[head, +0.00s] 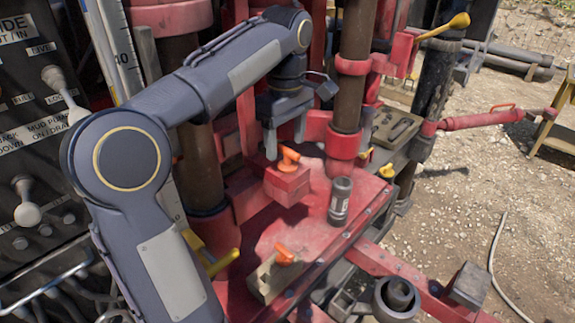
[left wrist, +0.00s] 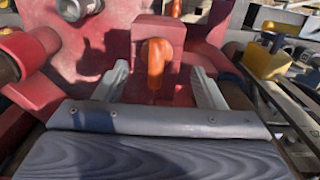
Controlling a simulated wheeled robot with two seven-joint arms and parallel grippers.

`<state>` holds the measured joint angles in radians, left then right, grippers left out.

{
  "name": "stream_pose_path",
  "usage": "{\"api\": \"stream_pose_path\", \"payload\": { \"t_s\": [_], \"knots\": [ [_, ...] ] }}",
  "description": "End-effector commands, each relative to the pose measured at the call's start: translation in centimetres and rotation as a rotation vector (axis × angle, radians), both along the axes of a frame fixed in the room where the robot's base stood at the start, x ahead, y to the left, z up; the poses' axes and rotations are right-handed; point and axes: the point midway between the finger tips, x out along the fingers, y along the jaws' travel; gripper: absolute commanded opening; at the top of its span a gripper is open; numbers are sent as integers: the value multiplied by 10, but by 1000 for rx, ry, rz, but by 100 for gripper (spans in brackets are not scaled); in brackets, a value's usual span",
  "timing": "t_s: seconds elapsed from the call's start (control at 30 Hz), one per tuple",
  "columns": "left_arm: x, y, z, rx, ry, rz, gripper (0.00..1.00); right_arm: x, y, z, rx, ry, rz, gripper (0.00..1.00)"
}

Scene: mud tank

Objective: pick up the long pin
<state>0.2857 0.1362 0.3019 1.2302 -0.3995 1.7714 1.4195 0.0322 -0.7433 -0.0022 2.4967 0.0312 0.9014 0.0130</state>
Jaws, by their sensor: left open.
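An orange pin (head: 288,157) with a bent head stands in a red block (head: 287,183) on the red deck. In the left wrist view the same pin (left wrist: 156,62) shows between and beyond my finger tips. A second orange pin (head: 284,254) sits at a tan-grey block nearer the front. I cannot tell from the pictures which is the long one, as their shafts are mostly hidden. My left gripper (head: 286,140) is open and empty, just above and behind the first pin. Its fingers also show in the left wrist view (left wrist: 160,88), spread to either side. My right gripper is out of view.
A dark grey cylinder (head: 340,200) stands right of the red block. Brown pipes with red clamps (head: 343,145) rise close to my gripper. A lever panel (head: 40,130) is at left. The deck right of the tan-grey block is clear.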

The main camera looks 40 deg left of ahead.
Motion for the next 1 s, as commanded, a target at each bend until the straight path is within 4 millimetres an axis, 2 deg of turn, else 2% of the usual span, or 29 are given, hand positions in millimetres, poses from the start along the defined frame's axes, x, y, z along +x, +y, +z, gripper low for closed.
{"api": "stream_pose_path", "payload": {
  "t_s": [0.27,0.57,0.9,0.97,1.0],
  "knots": [
    [3,-2,-40,-1,1,-1,63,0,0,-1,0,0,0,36],
    [4,-2,-45,-1,-2,-2,63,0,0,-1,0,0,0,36],
    [4,-2,-44,-1,-2,-2,20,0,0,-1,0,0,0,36],
    [4,-2,-44,-1,-2,-2,12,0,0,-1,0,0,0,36],
    [4,-2,-44,-1,-3,-2,12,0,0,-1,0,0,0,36]
  ]
}}
